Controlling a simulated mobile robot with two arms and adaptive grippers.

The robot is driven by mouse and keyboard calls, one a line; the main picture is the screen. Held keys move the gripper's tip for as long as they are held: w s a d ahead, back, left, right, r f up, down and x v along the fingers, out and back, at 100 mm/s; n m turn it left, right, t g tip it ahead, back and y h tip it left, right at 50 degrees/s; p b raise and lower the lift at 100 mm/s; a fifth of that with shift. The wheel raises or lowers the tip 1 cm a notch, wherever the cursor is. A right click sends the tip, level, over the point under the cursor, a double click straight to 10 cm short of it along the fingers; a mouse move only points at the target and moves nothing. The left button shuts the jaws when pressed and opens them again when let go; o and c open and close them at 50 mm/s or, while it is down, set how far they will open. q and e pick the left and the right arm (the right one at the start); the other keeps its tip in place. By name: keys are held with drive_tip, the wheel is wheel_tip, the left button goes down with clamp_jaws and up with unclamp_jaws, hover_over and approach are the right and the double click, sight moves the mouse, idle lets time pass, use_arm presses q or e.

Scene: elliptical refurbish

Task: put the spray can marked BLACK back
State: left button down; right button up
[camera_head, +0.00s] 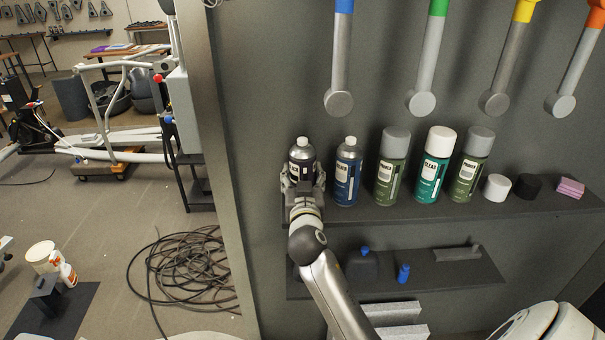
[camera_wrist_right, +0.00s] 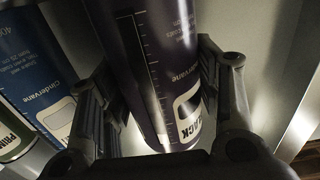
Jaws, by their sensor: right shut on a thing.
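The spray can marked BLACK (camera_head: 301,155) is dark with a silver top and white cap, upright at the left end of a row on the upper shelf (camera_head: 420,218). In the right wrist view the can (camera_wrist_right: 155,60) fills the middle, with "ACK" readable on its label. My right gripper (camera_head: 302,180) is shut on its lower body; the fingers (camera_wrist_right: 160,115) show on both sides of it. The gripper hides the can's base, so I cannot tell whether it touches the shelf. My left gripper is not in view.
A blue can (camera_head: 348,172) stands close right of the held can, followed by a green can (camera_head: 388,168), a teal CLEAR can (camera_head: 433,166) and another green can (camera_head: 470,166). Tools with round ends (camera_head: 339,102) hang above. A lower shelf (camera_head: 460,285) holds small items.

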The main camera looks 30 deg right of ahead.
drive_tip(key=shift+f, duration=0.15)
drive_tip(key=o, duration=1.1)
drive_tip(key=shift+a, duration=0.1)
